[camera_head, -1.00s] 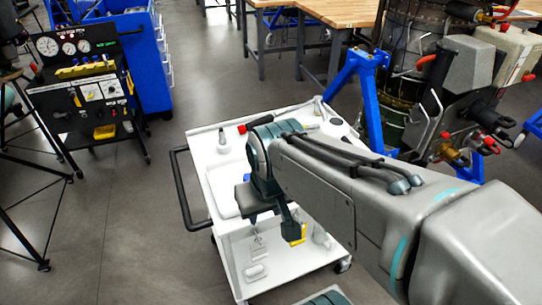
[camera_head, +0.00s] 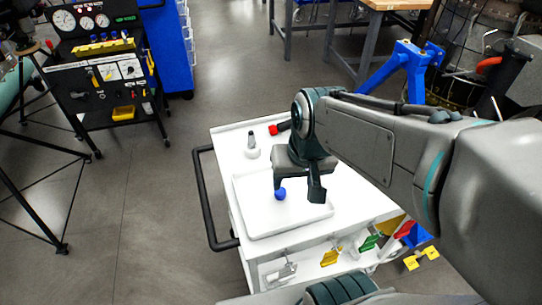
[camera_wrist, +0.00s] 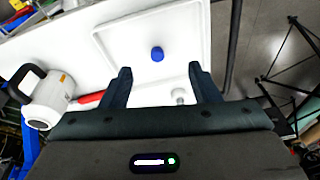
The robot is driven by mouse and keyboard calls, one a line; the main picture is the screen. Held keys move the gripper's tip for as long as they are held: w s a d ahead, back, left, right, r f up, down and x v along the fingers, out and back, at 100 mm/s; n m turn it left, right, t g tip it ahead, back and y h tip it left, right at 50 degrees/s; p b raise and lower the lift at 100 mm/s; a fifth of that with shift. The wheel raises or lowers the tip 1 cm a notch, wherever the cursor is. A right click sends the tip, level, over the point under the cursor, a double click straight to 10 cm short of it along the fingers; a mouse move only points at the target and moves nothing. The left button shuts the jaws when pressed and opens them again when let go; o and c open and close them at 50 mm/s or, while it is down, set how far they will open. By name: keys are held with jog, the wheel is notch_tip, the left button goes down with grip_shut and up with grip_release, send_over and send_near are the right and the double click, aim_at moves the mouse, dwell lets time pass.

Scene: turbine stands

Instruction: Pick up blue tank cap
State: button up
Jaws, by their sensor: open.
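The blue tank cap (camera_head: 280,193) lies in the white tray (camera_head: 262,228) on the cart top. In the wrist view the blue cap (camera_wrist: 157,54) shows ahead of my fingertips, roughly midway between them sideways. My gripper (camera_head: 296,192) is open and empty above the tray, with one finger on each side of the cap in the head view. In the wrist view the two fingers of my gripper (camera_wrist: 160,70) are spread wide and apart from the cap. How high they are above it I cannot tell exactly.
The white cart (camera_head: 226,150) has a black handle (camera_head: 205,200) at its left. A grey-and-white bottle-like item (camera_head: 251,147) and a red-ended tool (camera_head: 279,128) stand behind the tray. A white jug-like container (camera_wrist: 47,98) is at left in the wrist view. Open floor lies left of the cart.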

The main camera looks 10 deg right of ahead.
jog(key=w+f+m+g+p, duration=0.2)
jog(key=w+m+p, duration=0.2)
jog(key=w, duration=0.3)
jog(key=m+p, duration=0.4)
send_over(280, 194)
jog(key=w, duration=0.1)
notch_tip(280, 194, down, 4)
jog(key=f, duration=0.1)
jog(key=shift+g+h, duration=0.3)
jog(key=f, duration=0.4)
jog(key=f+b, duration=0.1)
jog(key=f, duration=0.3)
jog(key=shift+w+d, duration=0.2)
jog(key=shift+s+f, duration=0.15)
jog(key=shift+f, duration=2.55)
grip_shut()
